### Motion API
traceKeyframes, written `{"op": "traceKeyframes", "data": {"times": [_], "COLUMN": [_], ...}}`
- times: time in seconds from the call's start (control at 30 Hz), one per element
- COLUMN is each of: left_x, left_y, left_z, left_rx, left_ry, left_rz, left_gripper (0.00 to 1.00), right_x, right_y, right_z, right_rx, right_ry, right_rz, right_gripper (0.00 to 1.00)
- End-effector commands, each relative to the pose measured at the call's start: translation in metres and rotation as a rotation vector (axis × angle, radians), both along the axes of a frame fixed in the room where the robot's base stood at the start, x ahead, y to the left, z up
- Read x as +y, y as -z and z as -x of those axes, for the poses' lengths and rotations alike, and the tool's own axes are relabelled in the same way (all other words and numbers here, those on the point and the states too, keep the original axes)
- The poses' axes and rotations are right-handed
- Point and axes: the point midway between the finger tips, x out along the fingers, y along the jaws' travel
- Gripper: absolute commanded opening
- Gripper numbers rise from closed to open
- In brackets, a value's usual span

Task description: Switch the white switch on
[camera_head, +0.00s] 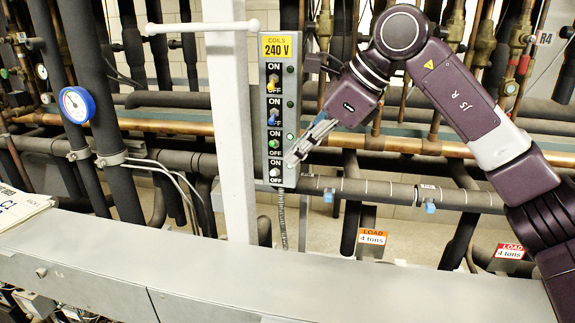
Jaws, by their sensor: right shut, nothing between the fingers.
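The grey switch panel (265,110) stands upright in the middle, under a yellow "240 V" label. It carries a column of switches marked ON and OFF: yellow (272,84), blue (272,119), green (271,146) and, at the bottom, the white switch (275,172). The exact lever position of the white switch is too small to tell. My right gripper (291,160) is shut and empty. Its fingertips are just right of the white switch and slightly above it; I cannot tell whether they touch. My left gripper is not in view.
A white post (233,130) with a crossbar stands directly left of the panel. Pipes run behind it, with a blue gauge (76,104) at the left. A grey ledge (200,270) crosses the front. A lit green lamp (290,137) shows on the panel.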

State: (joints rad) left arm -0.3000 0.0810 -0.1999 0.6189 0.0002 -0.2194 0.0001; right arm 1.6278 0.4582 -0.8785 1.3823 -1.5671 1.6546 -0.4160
Motion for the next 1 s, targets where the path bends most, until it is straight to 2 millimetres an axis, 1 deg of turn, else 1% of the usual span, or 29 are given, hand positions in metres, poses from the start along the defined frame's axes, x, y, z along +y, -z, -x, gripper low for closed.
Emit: {"op": "traceKeyframes", "data": {"times": [0.03,0.2,0.4,0.53,1.0], "left_x": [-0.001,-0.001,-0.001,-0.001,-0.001], "left_y": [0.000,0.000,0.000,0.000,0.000], "left_z": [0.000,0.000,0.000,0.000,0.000], "left_rx": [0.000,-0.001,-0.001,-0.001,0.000], "left_ry": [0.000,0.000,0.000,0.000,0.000], "left_rz": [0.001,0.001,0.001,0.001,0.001], "left_gripper": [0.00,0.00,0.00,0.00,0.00], "right_x": [-0.008,-0.027,-0.041,-0.044,-0.044], "right_y": [-0.011,-0.037,-0.056,-0.059,-0.059], "right_z": [0.002,0.012,0.019,0.020,0.020], "right_rx": [-0.003,0.000,0.003,0.005,0.005], "right_ry": [0.003,0.005,0.005,0.005,0.004], "right_rz": [-0.001,0.001,0.003,0.003,0.003], "right_gripper": [0.00,0.00,0.00,0.00,0.00]}}
